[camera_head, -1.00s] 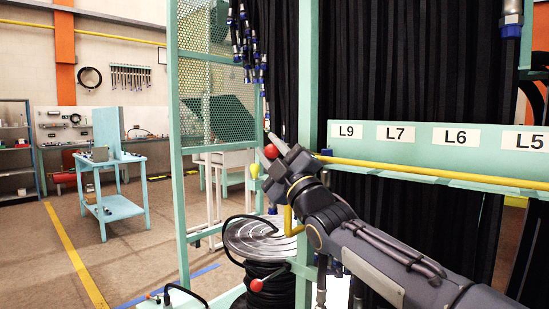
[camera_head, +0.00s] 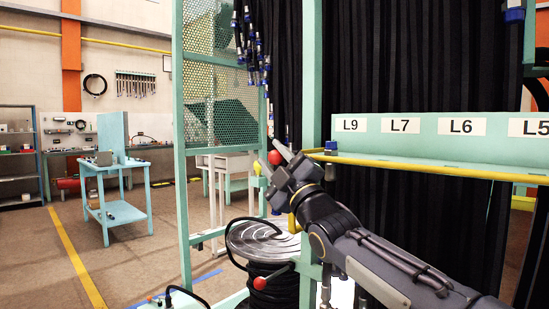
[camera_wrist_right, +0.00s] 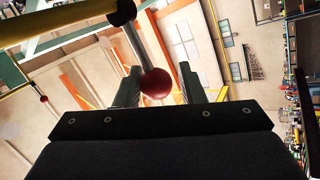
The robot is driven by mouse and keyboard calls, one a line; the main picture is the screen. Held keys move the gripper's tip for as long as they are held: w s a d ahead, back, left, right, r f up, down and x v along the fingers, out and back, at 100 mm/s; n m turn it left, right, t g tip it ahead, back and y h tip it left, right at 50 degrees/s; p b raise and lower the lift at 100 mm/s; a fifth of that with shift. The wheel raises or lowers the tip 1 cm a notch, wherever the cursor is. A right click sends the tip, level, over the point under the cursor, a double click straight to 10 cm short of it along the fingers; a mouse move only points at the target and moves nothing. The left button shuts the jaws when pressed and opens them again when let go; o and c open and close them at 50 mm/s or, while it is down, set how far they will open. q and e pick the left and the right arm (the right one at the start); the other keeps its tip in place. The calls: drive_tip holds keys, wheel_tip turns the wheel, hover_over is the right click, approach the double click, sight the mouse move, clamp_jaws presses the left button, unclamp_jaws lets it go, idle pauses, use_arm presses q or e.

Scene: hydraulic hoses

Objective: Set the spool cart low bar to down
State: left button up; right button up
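A red ball knob (camera_head: 275,158) sits at the fingertips of my right gripper (camera_head: 274,158) in the head view, above the spool. In the right wrist view the red knob (camera_wrist_right: 155,86) is on the end of a grey rod (camera_wrist_right: 133,45), between the two separated fingers. A gap shows beside the right-hand finger. A second red knob (camera_head: 259,284) ends a lever low in front of the spool cart (camera_head: 263,238). I cannot tell from the labels which lever is the low bar. My left gripper is out of view.
A yellow knob (camera_head: 257,168) is just left of my right gripper. A green post (camera_head: 311,90) and a shelf with a yellow rail (camera_head: 420,168) stand beside my arm. Black hoses hang behind. The floor at left is open before a blue-green cart (camera_head: 118,210).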

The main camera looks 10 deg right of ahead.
drive_tip(key=o, duration=0.3)
drive_tip(key=shift+w+f, duration=0.1)
drive_tip(key=shift+d, duration=0.1)
drive_tip(key=b+v, duration=0.1)
drive_tip(key=v, duration=0.6)
drive_tip(key=shift+s, duration=0.4)
drive_tip(key=shift+d+f, duration=0.15)
drive_tip(key=shift+f, duration=0.05)
